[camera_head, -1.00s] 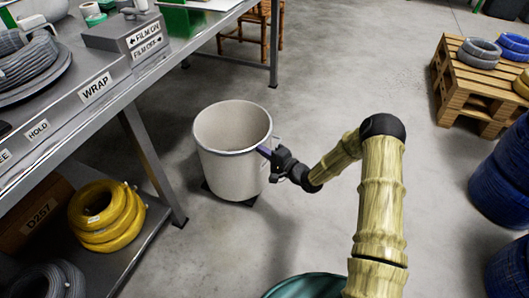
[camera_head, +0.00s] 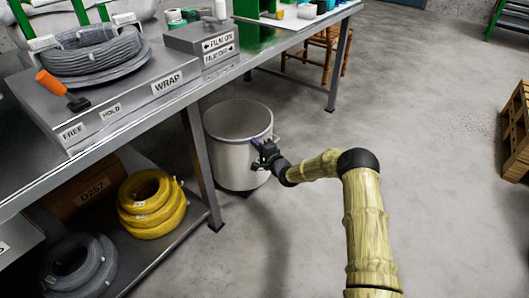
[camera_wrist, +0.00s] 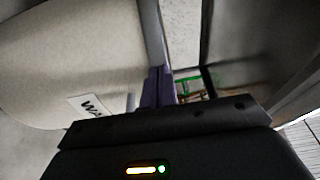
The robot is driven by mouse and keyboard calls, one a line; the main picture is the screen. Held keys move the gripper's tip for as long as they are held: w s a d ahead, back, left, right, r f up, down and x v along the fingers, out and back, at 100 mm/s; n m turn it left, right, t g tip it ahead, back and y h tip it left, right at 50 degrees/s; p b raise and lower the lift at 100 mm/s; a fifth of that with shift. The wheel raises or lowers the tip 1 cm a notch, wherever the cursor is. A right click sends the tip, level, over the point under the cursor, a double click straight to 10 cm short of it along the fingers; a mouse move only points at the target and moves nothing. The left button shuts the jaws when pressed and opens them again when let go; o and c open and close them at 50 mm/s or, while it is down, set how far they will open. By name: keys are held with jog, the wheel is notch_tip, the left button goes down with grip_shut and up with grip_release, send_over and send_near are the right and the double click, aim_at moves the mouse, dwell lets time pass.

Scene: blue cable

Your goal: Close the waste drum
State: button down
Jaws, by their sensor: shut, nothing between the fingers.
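The waste drum (camera_head: 226,158) is a pale grey round bin standing on the floor beside the table leg. Its top is open and its inside shows; I see no lid on it. My gripper (camera_head: 257,152) is at the drum's right side, just below the rim, with purple fingers shut and empty. In the wrist view, the drum's pale wall (camera_wrist: 65,50) fills the left, with a partly readable label (camera_wrist: 92,108). The fingers (camera_wrist: 157,87) are close to the drum's edge there; I cannot tell whether they touch it.
A metal table (camera_head: 130,118) with cable coils and labelled steps runs along the left. Yellow coils (camera_head: 148,205) and a box lie on its lower shelf. A wooden chair (camera_head: 318,55) is behind. A pallet (camera_head: 517,130) is at the right edge. The floor between is clear.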

jog(key=w+a, duration=0.2)
jog(key=shift+a+r, duration=0.2)
jog(key=shift+a, duration=0.15)
jog(key=shift+s+a+r, duration=0.1)
jog(key=shift+a+r, duration=0.15)
jog(key=f+p+v, duration=0.1)
jog(key=p+v, duration=0.6)
jog(key=v, duration=0.8)
jog(key=shift+w, duration=0.2)
